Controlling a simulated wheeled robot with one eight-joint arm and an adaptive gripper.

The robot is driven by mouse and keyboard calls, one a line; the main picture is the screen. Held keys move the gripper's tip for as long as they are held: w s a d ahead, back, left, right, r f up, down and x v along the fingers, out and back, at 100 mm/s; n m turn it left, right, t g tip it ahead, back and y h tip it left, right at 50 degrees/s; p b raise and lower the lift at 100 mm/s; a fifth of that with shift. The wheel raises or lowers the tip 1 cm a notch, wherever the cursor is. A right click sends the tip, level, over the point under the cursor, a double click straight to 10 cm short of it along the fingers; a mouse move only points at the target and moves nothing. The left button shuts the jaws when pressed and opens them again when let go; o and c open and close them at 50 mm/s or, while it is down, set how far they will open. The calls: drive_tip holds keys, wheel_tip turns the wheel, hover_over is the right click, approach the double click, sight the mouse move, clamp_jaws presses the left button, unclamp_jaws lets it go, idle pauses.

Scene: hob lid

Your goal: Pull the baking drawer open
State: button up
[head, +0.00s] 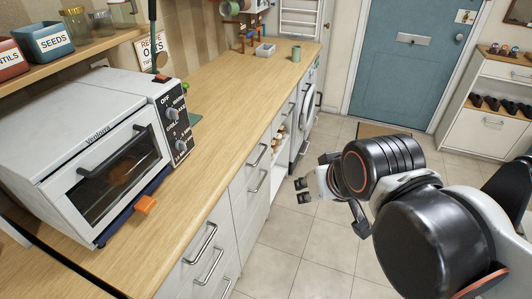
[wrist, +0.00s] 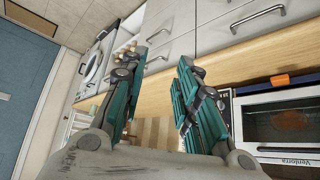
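White drawers line the counter front, each with a metal bar handle. In the head view a near stack shows a top handle (head: 201,243), a middle handle (head: 209,267) and a low handle (head: 226,288). Farther along are another upper handle (head: 257,156) and a lower one (head: 259,183). All these drawers look shut. No label shows which is the baking drawer. My gripper (head: 331,207) is over the floor, right of the drawer fronts and apart from them. In the wrist view my gripper (wrist: 158,60) has its fingers spread, with nothing between them. Drawer handles (wrist: 258,18) show beyond the fingers, tilted.
A toaster oven (head: 100,165) stands on the wooden counter (head: 215,105), with an orange item (head: 145,204) near the edge. Open shelving (head: 279,140) and a washing machine (head: 308,105) are farther along. The tiled floor (head: 300,245) is clear. A shoe cabinet (head: 485,125) stands right.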

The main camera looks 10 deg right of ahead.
drive_tip(key=w+a+r+m+y, duration=0.1)
drive_tip(key=w+r+m, duration=0.15)
drive_tip(key=w, duration=0.45)
drive_tip(key=w+a+r+m+y, duration=0.1)
drive_tip(key=w+r+y, duration=0.15)
drive_tip(key=w, duration=0.55)
drive_tip(key=w+d+f+m+y+b, duration=0.15)
drive_tip(key=w+f, duration=0.25)
drive_tip(key=w, duration=0.7)
drive_tip(key=w+d+f+m+t+y+b, duration=0.15)
drive_tip(key=w+d+f+y, duration=0.3)
drive_tip(key=w+f, duration=0.85)
drive_tip(key=y+b, duration=0.3)
drive_tip(key=b, duration=0.4)
approach(261, 156)
drive_tip(key=shift+m+t, duration=0.25)
drive_tip(key=shift+t, duration=0.1)
drive_tip(key=x, duration=0.7)
drive_tip(key=f+x, duration=0.1)
drive_tip(key=x, duration=0.2)
drive_tip(key=shift+w, duration=0.25)
clamp_jaws()
